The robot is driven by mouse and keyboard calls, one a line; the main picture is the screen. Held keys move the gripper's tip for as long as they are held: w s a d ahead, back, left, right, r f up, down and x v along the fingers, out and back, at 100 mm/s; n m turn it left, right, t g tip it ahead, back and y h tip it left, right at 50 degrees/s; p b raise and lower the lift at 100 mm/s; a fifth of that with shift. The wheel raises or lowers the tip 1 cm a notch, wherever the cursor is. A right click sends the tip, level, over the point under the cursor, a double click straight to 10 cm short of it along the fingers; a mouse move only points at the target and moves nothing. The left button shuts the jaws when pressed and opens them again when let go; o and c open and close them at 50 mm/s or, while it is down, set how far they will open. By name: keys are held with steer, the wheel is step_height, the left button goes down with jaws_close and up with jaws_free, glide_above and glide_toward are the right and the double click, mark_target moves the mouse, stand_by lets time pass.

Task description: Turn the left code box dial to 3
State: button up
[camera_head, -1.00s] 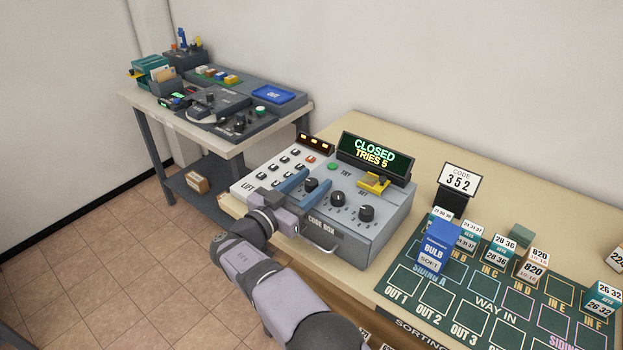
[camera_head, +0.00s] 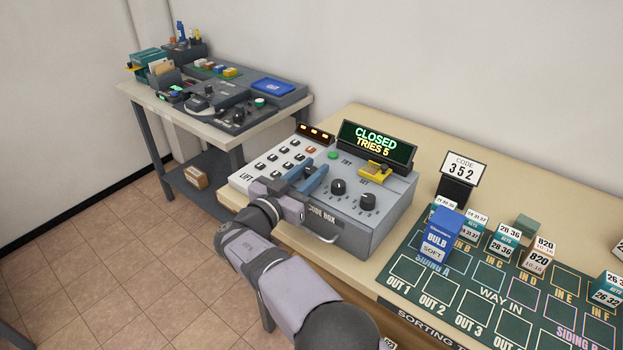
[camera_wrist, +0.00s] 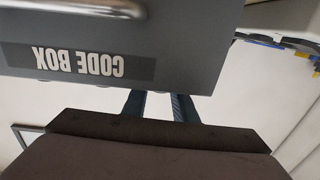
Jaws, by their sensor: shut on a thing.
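The grey code box (camera_head: 352,238) stands on the near table. Its sign reads CLOSED, TRIES 5 (camera_head: 376,143). The middle dial (camera_head: 338,187) and right dial (camera_head: 367,201) are black knobs with marks around them. My gripper (camera_head: 314,172) is over the left dial's place, its blue fingers close together and shut on that dial. The fingers hide the dial, so its setting cannot be read. In the wrist view the box front shows upside down, and my gripper's fingers (camera_wrist: 158,106) reach behind its edge, tips hidden.
A blue BULB box (camera_head: 442,236) stands to the right.

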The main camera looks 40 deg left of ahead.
mark_target(309, 174)
steer(key=shift+n+g+y+b, duration=0.3)
steer(key=shift+n+y+b, duration=1)
steer(key=shift+b, duration=3.25)
steer(key=shift+r+y+b, duration=0.2)
steer(key=shift+y+b, duration=0.4)
steer(key=shift+b, duration=0.3)
steer(key=o, duration=1)
steer(key=shift+o, duration=0.2)
steer(key=shift+f, duration=0.15)
steer(key=shift+s+d, duration=0.1)
steer(key=shift+s, duration=0.45)
steer(key=shift+b+v, duration=1)
steer(key=shift+v, duration=2.15)
